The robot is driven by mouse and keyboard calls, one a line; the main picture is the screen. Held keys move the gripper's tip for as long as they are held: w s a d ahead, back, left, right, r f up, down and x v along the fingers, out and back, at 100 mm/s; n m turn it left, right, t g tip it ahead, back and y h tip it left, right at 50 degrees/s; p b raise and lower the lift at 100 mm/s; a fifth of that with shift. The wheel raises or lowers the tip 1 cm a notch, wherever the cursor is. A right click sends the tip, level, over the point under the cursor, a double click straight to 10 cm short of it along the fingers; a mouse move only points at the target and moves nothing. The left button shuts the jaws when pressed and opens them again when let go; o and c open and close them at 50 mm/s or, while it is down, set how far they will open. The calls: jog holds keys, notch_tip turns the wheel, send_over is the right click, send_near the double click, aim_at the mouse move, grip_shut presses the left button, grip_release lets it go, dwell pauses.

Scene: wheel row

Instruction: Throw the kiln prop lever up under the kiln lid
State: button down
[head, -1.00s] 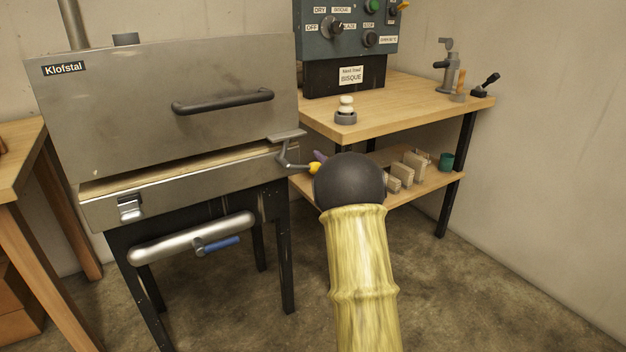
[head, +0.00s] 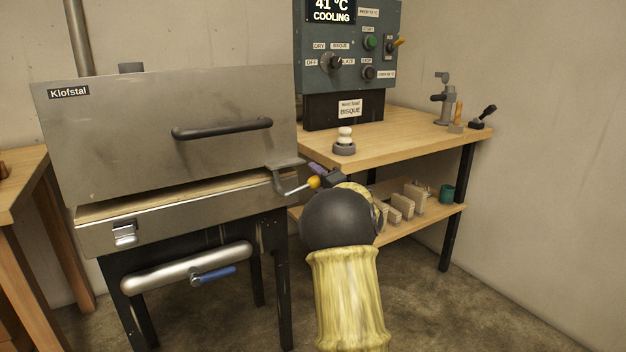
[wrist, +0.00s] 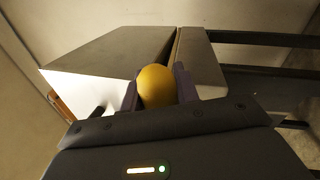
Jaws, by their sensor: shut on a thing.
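The kiln (head: 180,160) is a grey metal box, and its lid (head: 110,130) stands slightly raised, with a gap along the front. The prop lever (head: 294,190) is a bent metal rod with a yellow knob at the kiln's right front corner, below a small bracket on the lid. My gripper (head: 318,176) is at the knob; my arm hides part of it. In the wrist view, the yellow knob (wrist: 156,87) sits between the two purple fingers (wrist: 157,90), which are shut on it.
A wooden bench (head: 400,140) stands to the right with the control box (head: 348,50), which reads 41 °C COOLING. Its lower shelf (head: 425,213) holds several blocks and a green cup.

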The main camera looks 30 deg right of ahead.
jog(key=shift+r, duration=0.1)
jog(key=c, duration=1.1)
grip_release()
jog(key=shift+a, duration=0.1)
jog(key=shift+o, duration=0.2)
jog(key=p+v, duration=0.3)
jog(key=v, duration=1.4)
jog(key=shift+s, duration=0.2)
jog(key=shift+w, duration=0.1)
